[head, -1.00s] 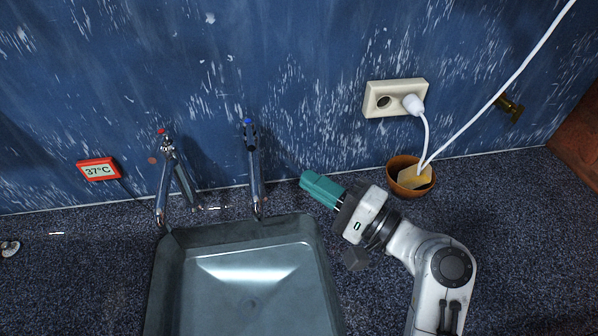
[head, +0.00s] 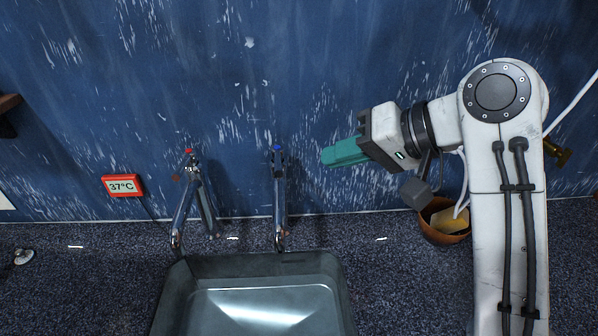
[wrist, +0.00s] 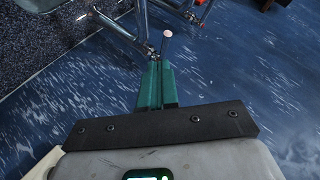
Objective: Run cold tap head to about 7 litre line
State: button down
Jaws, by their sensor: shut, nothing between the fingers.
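The cold tap (head: 280,195) is a chrome tap with a blue mark on its head (head: 278,152), standing at the back of the grey basin (head: 345,285). My gripper (head: 323,157) has teal fingers, closed together and empty, pointing left at the cold tap head with a gap between them in the head view. In the wrist view the fingertips (wrist: 158,63) point towards chrome tap parts (wrist: 147,25) and a short pale-tipped post (wrist: 167,35). No water stream shows at the spout. The basin floor has a bright reflection; I see no litre line and cannot tell the water level.
A red-marked tap (head: 190,190) stands left of the cold tap. A red-framed display (head: 122,186) reads 37°C. A brown bowl (head: 430,231) with a yellowish item (head: 447,221) and a white cord lies behind my arm. Wall space between the cold tap and my fingers is clear.

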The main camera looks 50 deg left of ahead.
aim_at(278, 164)
jog(key=s+a+f+n+t+h+p, duration=0.1)
jog(key=s+a+f+t+h, duration=0.1)
jog(key=a+f, duration=0.2)
jog(key=shift+a+f+h, duration=0.25)
jog(key=shift+a+h, duration=0.05)
jog(key=shift+a, duration=1.3)
jog(key=shift+s, duration=0.1)
jog(key=shift+s+a+r+p, duration=0.1)
jog(key=shift+s+a+p, duration=0.2)
jog(key=shift+s+p, duration=0.45)
jog(key=shift+w, duration=0.15)
